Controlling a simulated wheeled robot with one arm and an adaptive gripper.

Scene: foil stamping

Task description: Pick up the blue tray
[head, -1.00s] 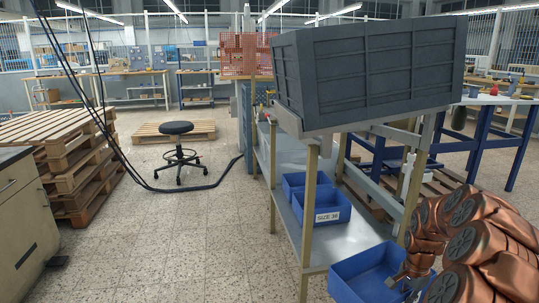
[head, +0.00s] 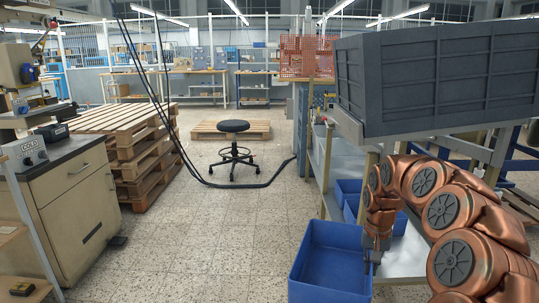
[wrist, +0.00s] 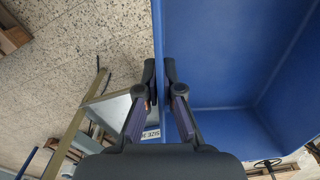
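The blue tray (head: 330,262) is an open box at the bottom centre of the head view, out to the left of the shelf's lower level, apparently in the air over the floor. My gripper (head: 372,262) is at its right side. In the wrist view the gripper (wrist: 160,82) has one finger on each side of the wall of the tray (wrist: 225,45), pinching it. The tray looks empty. Its underside is hidden.
The metal shelf (head: 405,258) stands at right, with other blue trays (head: 349,190) and a large grey crate (head: 430,85) on top. A cabinet (head: 75,205) and stacked pallets (head: 140,150) stand at left. A stool (head: 235,150) and trailing cables are ahead. The floor between is clear.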

